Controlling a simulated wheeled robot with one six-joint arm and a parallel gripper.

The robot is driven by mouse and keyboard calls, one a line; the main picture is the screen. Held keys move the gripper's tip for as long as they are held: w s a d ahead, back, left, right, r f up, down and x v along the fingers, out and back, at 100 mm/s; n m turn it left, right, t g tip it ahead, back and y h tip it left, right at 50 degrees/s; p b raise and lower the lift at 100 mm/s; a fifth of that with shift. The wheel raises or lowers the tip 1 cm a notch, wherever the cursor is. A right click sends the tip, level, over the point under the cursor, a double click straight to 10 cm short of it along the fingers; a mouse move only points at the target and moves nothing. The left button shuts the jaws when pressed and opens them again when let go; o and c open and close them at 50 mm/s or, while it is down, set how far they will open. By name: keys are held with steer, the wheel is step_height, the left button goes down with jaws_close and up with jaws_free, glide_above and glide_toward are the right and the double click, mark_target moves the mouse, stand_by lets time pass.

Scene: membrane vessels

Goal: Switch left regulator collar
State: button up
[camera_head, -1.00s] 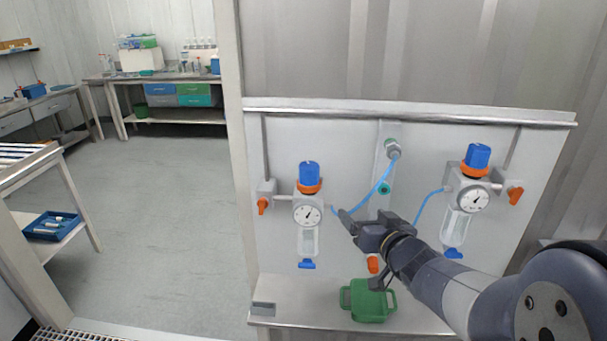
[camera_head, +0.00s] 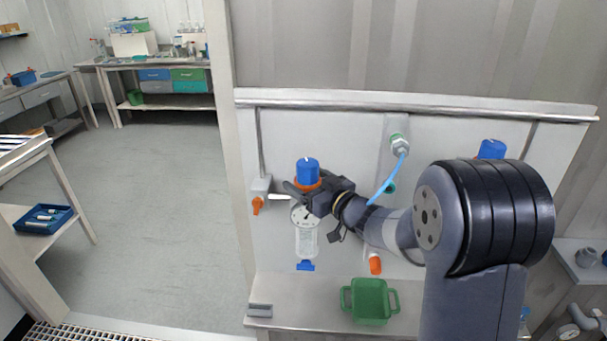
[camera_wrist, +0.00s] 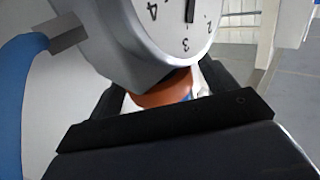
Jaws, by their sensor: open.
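The left regulator has a blue knob (camera_head: 307,170) over an orange collar (camera_head: 301,187), with a round white gauge (camera_head: 300,216) and a clear bowl (camera_head: 306,243) below. My gripper (camera_head: 304,189) is at the height of the collar, reaching in from the right, and partly hides the collar and the gauge. In the wrist view the orange collar (camera_wrist: 166,92) shows between my two dark open fingers, below the large gauge dial (camera_wrist: 180,30). I cannot tell whether either finger touches it.
An orange valve handle (camera_head: 257,205) is just left of the regulator. A blue hose (camera_head: 388,185) hangs from the panel's middle fitting. My arm mostly hides the right regulator; its blue knob (camera_head: 491,149) shows. A green tray (camera_head: 369,300) sits on the shelf below.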

steer(key=shift+x, duration=0.85)
steer(key=shift+c, duration=0.3)
